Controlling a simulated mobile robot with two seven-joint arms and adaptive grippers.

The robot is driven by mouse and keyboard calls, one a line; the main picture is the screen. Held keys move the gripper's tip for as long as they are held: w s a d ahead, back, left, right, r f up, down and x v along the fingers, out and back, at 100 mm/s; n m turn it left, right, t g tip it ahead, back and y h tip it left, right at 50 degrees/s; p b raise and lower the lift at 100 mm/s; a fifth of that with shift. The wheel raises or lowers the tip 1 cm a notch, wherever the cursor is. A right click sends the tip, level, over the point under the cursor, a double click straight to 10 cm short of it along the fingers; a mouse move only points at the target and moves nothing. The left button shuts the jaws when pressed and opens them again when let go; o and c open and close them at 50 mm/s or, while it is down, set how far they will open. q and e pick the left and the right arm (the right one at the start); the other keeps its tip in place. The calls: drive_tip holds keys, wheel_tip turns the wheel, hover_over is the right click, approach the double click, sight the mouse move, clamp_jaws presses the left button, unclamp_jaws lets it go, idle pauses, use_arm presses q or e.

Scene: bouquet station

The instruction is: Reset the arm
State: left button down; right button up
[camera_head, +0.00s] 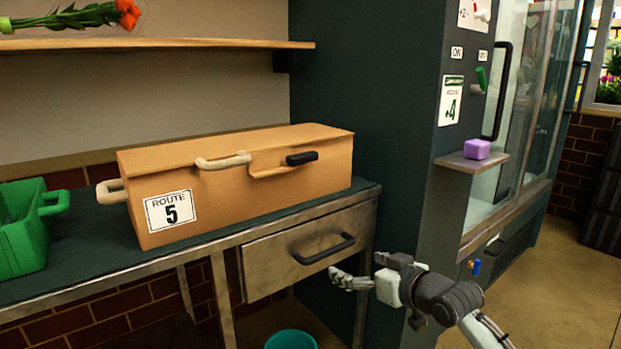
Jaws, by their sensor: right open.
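My right gripper (362,271) is open and empty at the lower middle of the head view. It is in front of the metal drawer (297,250) under the counter, below and right of its black handle. I cannot tell whether its fingers touch anything. My right arm comes in from the lower right. My left gripper and arm do not show.
A cardboard box (240,195) marked "ROUTE 5" stands on the counter (90,262), with a green crate (22,245) to its left. A teal bucket (290,340) is on the floor. A ledge (470,161) holds a purple block (477,149).

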drive_tip(key=s+d+f+m+g+h+p, duration=0.15)
drive_tip(key=s+d+f, duration=0.25)
drive_tip(key=s+f, duration=0.5)
drive_tip(key=s+d+f+m+g+h, duration=0.1)
drive_tip(key=s+d+f+g+h, duration=0.25)
drive_tip(key=s+f, duration=0.6)
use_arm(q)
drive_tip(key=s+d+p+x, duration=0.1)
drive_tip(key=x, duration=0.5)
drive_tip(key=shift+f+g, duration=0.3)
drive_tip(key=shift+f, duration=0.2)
use_arm(e)
drive_tip(key=s+d+f+g+h, duration=0.1)
drive_tip(key=s+d+f, duration=0.1)
drive_tip(key=s+f, duration=0.2)
drive_tip(key=s+d+f+g+h, duration=0.1)
drive_tip(key=s+d+f+g, duration=0.1)
drive_tip(key=s, duration=0.5)
drive_tip(key=s+d+f+m+g+h, duration=0.1)
drive_tip(key=s+d+f, duration=0.3)
drive_tip(key=s+f, duration=0.1)
drive_tip(key=shift+s+d+f+g, duration=0.25)
drive_tip(key=shift+f+g, duration=0.05)
drive_tip(key=shift+f, duration=0.15)
